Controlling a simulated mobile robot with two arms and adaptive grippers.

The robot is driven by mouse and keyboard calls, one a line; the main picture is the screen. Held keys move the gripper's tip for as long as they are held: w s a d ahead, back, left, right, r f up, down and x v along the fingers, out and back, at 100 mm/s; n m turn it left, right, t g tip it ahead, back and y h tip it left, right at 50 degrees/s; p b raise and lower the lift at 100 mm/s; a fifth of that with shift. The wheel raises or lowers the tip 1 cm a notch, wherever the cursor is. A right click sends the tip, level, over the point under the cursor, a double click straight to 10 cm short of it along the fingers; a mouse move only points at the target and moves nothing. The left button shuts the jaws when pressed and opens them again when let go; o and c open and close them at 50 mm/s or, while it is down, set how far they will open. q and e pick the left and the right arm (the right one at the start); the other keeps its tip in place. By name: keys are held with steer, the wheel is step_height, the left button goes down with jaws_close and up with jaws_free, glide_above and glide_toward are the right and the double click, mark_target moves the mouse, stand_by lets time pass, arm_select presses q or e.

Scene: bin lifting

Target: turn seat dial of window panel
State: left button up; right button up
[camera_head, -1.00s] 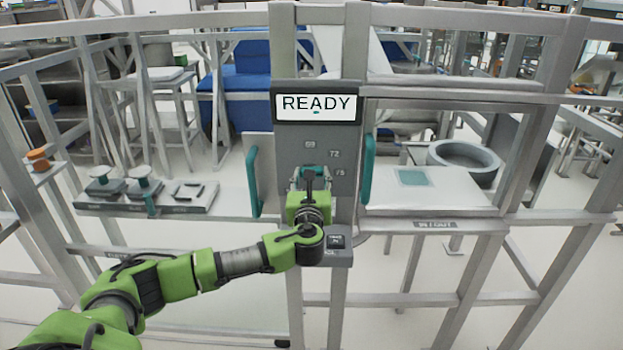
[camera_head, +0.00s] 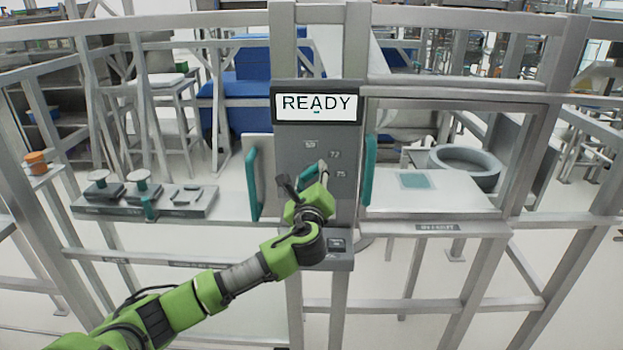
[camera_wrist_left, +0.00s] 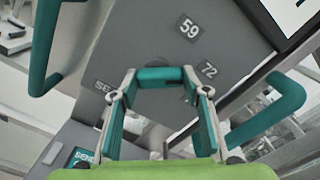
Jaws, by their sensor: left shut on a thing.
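The window panel (camera_head: 287,143) is a grey upright plate under a screen reading READY. Its dial has a teal grip bar (camera_head: 307,173), which sits tilted, right end higher. The bar also shows in the left wrist view (camera_wrist_left: 160,74). My left gripper (camera_head: 307,181) is shut on the dial, one finger at each end of the bar, and is rolled to match its tilt. Labels 59 (camera_wrist_left: 189,28) and 72 (camera_wrist_left: 208,70) show near the dial; one more number label is partly hidden in the wrist view. My right gripper is not in view.
Teal handles stand left (camera_head: 254,184) and right (camera_head: 370,169) of the panel. A small box with a button (camera_head: 337,244) sits below it. A shelf with tools (camera_head: 180,200) is at left, a white ledge (camera_head: 440,200) at right. Grey frame bars surround the panel.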

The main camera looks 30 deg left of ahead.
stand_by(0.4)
arm_select(q)
steer(key=o, duration=1.1)
steer(key=v, duration=1.2)
steer(key=shift+s+a, duration=0.1)
steer(key=shift+s, duration=0.05)
